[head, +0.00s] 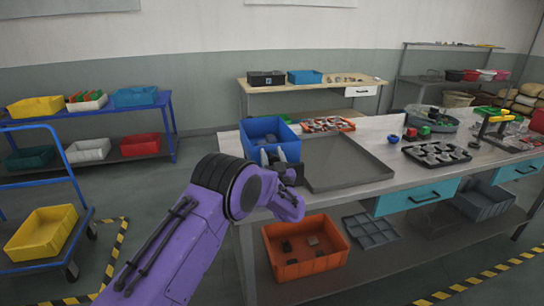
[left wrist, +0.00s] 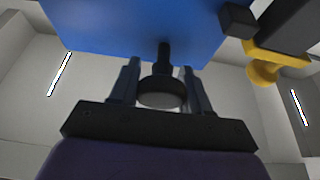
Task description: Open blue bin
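The blue bin (head: 262,130) stands at the near left end of the grey-topped workbench, and its blue side (left wrist: 110,25) fills the upper middle of the left wrist view. My left gripper (head: 273,156) is right in front of the bin, its fingers pointing toward it. In the left wrist view the fingers (left wrist: 161,66) are apart, with a dark round piece on a short stem (left wrist: 162,92) between them. I cannot tell whether that piece belongs to the bin, or whether the fingertips touch the bin. My right gripper is not in view.
A grey tray (head: 340,180) lies right of the bin, with an orange tray (head: 328,124) behind it. A black tray of parts (head: 436,154) is further right. An orange bin (head: 305,268) sits on the lower shelf. A blue cart (head: 40,262) stands at left.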

